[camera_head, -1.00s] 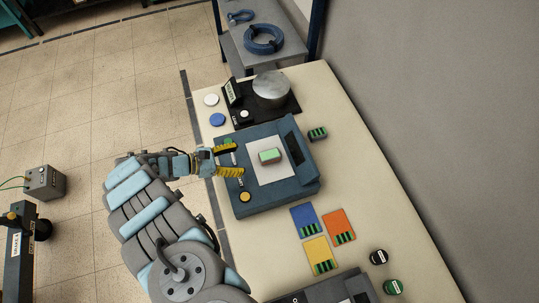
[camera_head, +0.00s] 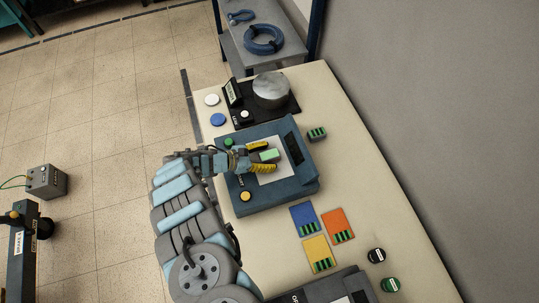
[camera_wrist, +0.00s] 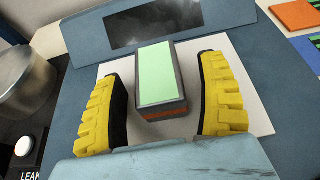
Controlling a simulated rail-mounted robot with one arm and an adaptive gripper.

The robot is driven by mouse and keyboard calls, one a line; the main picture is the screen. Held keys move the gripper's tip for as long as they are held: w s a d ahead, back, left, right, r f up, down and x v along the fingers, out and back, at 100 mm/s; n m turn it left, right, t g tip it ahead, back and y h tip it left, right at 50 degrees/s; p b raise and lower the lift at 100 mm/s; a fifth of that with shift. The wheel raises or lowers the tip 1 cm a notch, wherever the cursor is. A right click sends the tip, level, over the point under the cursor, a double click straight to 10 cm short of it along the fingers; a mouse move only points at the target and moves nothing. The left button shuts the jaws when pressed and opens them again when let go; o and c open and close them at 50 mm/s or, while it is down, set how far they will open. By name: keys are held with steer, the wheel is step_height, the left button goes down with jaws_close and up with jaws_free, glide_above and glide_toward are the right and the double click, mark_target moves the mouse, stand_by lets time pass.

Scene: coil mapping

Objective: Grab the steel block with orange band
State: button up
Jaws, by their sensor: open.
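The steel block (camera_wrist: 161,84) is grey with a pale green top and an orange band low on its near side. It lies on the white square (camera_wrist: 240,75) of a dark blue device (camera_head: 300,191). In the head view the block (camera_head: 269,154) shows mostly its green top. My gripper (camera_head: 266,157) is open, its two yellow fingers one on each side of the block. In the wrist view my gripper (camera_wrist: 165,108) shows a gap between each finger's black pad and the block, so they are apart. The block's underside is hidden.
A silver cylinder (camera_head: 271,88) stands on a black instrument behind the device. A small green-striped block (camera_head: 317,134) lies right of it. Blue (camera_head: 304,218), orange (camera_head: 338,226) and yellow (camera_head: 319,255) cards lie in front.

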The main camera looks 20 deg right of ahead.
mark_target(269, 155)
steer(key=shift+d+f, duration=0.15)
steer(key=shift+d, duration=0.25)
jaws_close()
steer(key=shift+r+p, duration=0.3)
steer(key=shift+r, duration=1.2)
steer(key=shift+s+a+r, duration=0.1)
steer(key=shift+s+r, duration=0.05)
steer(key=shift+r, duration=0.25)
steer(key=shift+s+a+r+p, duration=0.2)
steer(key=shift+s+a+r, duration=0.05)
steer(key=shift+s+r, duration=0.55)
steer(key=shift+s+a+r+p, duration=0.2)
steer(key=shift+s+r, duration=0.5)
steer(key=shift+r, duration=0.2)
steer(key=s+a+r+p, duration=0.2)
steer(key=s+r+p, duration=0.4)
steer(key=s+p, duration=0.4)
steer(key=p, duration=0.4)
steer(key=shift+a, duration=0.4)
